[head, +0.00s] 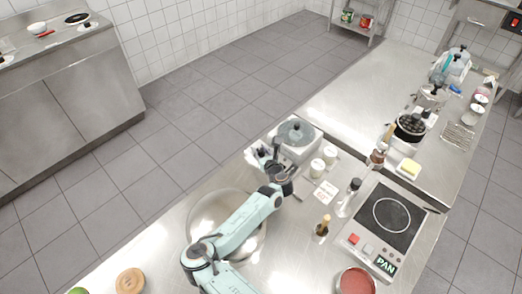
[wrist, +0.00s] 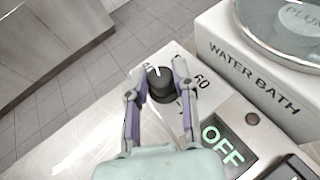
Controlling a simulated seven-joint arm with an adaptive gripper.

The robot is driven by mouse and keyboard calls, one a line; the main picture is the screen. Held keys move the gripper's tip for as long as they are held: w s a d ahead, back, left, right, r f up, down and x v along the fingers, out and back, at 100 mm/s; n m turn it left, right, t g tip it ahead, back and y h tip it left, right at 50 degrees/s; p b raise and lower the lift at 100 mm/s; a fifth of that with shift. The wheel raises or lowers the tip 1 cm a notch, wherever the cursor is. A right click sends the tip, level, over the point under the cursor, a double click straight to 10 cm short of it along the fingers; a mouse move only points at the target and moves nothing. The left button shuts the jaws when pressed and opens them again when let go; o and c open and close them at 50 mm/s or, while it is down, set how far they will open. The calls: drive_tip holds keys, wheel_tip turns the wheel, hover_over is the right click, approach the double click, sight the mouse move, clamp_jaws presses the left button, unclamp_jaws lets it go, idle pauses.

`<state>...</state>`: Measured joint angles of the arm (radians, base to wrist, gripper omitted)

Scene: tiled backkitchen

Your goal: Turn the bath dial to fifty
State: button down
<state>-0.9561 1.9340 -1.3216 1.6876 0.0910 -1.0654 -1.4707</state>
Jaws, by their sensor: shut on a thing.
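The bath dial is a black round knob (wrist: 159,82) with a white pointer line, on a pale panel in the wrist view. The pointer line points towards the top of the picture, slightly left. A printed "60" (wrist: 202,81) shows to its right; other marks are hidden by my finger. My gripper (wrist: 158,76) is shut on the dial, one finger on each side. The water bath (wrist: 250,65) stands to the right with its name on its side, and it also shows in the head view (head: 297,136). In the head view my gripper (head: 265,158) is beside the bath, and the dial is hard to make out.
In the head view, a large steel bowl (head: 205,217) is under my arm.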

drive_tip(key=m+h, duration=0.4)
drive_tip(key=h, duration=0.1)
drive_tip(key=shift+a+r+t, duration=0.1)
drive_tip(key=shift+a+t, duration=0.2)
drive_tip(key=shift+a, duration=0.05)
drive_tip(key=shift+m+g+h, duration=0.6)
drive_tip(key=shift+m+h, duration=1.5)
drive_tip(key=shift+h, duration=0.1)
drive_tip(key=shift+w, duration=0.1)
drive_tip(key=c, duration=0.9)
unclamp_jaws()
drive_tip(key=shift+o, duration=0.2)
drive_tip(key=v, duration=0.7)
drive_tip(key=shift+s+a+r, duration=0.1)
drive_tip(key=shift+s+a, duration=0.05)
drive_tip(key=shift+s, duration=0.1)
